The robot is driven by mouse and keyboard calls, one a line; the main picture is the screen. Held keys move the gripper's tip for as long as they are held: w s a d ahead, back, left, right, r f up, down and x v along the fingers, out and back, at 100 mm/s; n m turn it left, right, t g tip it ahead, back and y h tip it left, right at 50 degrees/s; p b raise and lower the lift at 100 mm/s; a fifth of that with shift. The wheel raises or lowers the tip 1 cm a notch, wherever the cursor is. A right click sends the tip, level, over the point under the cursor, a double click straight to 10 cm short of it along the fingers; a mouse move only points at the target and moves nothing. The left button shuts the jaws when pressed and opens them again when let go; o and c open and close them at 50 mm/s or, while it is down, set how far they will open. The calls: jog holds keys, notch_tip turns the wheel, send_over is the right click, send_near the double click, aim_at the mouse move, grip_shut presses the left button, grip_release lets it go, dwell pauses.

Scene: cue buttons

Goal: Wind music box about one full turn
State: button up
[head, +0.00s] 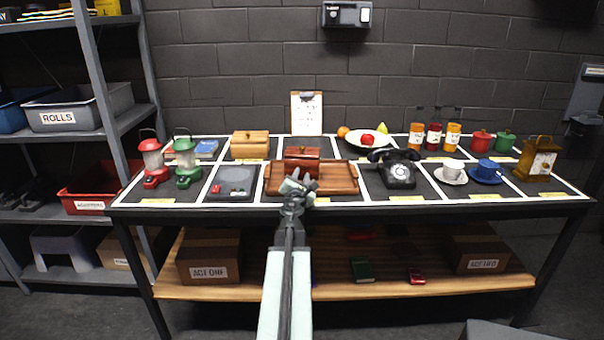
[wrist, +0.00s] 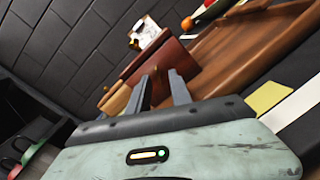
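The likely music box (head: 302,153) is a small red-brown wooden box on a brown wooden tray (head: 345,187) at the middle of the table. It also shows in the wrist view (wrist: 150,58), just beyond my fingers. My gripper (head: 298,181) is in front of the box, over the tray's near side, and hides part of both. In the wrist view its two fingers (wrist: 160,92) stand apart, with nothing visible held between them. I cannot tell whether they touch the box.
A light wooden box (head: 250,145) stands behind left. A grey panel with small buttons (head: 232,190) lies left of the tray, and a black telephone (head: 398,172) stands right. Red (head: 153,165) and green (head: 186,160) lanterns stand farther left. A fruit plate (head: 359,142) is behind right.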

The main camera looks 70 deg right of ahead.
aim_at(301, 169)
jog(key=x, duration=0.3)
jog(key=shift+w+d, duration=0.1)
jog(key=shift+d, duration=0.05)
jog(key=shift+w, duration=0.1)
grip_shut()
jog(key=m, duration=0.4)
jog(key=shift+m, duration=0.4)
grip_release()
